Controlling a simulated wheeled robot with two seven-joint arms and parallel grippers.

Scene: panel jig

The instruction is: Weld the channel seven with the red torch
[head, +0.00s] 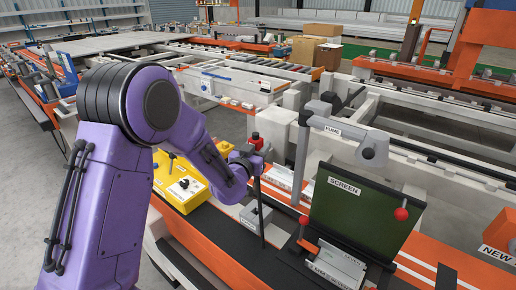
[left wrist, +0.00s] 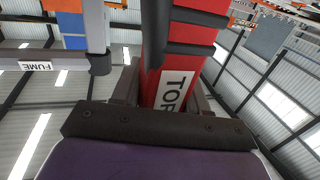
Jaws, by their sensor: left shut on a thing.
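My left gripper (head: 250,158) is shut on the red torch (head: 256,141), which shows as a small red piece at the gripper in the head view. In the left wrist view the torch is a large red body (left wrist: 190,60) with dark bands and a white label partly reading "TOR", between the fingers. A thin dark rod (head: 260,210) runs down below the gripper over the bench. My right gripper is not in view.
A dark green panel labelled SCREEN (head: 352,215) stands right of the gripper. A grey arm labelled FUME (head: 345,137) is above it, also in the left wrist view (left wrist: 60,65). A yellow box (head: 182,186) with a knob sits left. Cardboard boxes (head: 318,45) stand behind.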

